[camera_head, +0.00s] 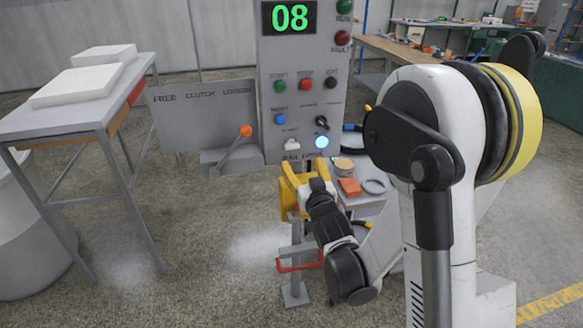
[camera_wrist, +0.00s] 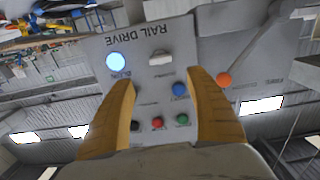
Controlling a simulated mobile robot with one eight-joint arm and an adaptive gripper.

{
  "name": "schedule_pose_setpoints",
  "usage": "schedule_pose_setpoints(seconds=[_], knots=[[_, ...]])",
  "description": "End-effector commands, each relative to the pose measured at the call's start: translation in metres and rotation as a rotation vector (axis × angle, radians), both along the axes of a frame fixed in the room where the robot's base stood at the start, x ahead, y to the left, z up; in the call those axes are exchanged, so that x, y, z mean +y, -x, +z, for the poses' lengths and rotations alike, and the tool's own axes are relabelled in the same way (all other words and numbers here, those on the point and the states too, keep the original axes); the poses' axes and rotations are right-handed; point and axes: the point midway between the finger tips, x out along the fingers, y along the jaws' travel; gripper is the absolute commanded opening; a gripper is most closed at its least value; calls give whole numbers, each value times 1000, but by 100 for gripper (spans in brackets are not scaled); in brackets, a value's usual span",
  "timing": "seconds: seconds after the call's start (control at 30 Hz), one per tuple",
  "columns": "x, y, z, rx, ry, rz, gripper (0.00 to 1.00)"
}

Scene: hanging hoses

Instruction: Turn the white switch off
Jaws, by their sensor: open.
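The white switch (camera_head: 292,144) is a small white piece low on the grey control panel (camera_head: 270,95), just above the "RAIL DRIVE" lettering. It also shows in the wrist view (camera_wrist: 160,58), where the panel is upside down and the switch lies just beyond the gap between the fingertips. I cannot tell which position it is in. My gripper (camera_head: 303,172) has yellow fingers and is at the panel's lower edge, below the switch in the head view. In the wrist view my gripper (camera_wrist: 160,77) is open, with nothing between its fingers.
A lit pale blue lamp (camera_head: 321,142) sits right of the switch. A black knob (camera_head: 321,122) and a blue button (camera_head: 280,119) are above. An orange-knobbed lever (camera_head: 245,131) projects at left. A red-handled grey stand (camera_head: 300,262) is below my gripper. A table (camera_head: 100,105) stands left.

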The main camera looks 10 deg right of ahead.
Motion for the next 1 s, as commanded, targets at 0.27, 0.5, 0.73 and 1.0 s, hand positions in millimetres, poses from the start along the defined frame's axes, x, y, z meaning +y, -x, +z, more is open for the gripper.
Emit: schedule_pose_setpoints(seconds=[0.27,0.5,0.73,1.0], knots=[[2,-24,-5,-20,-1,6,65],[1,-73,-9,-18,0,6,65],[1,-103,-8,-18,0,6,65],[1,-110,-7,-18,0,6,65]])
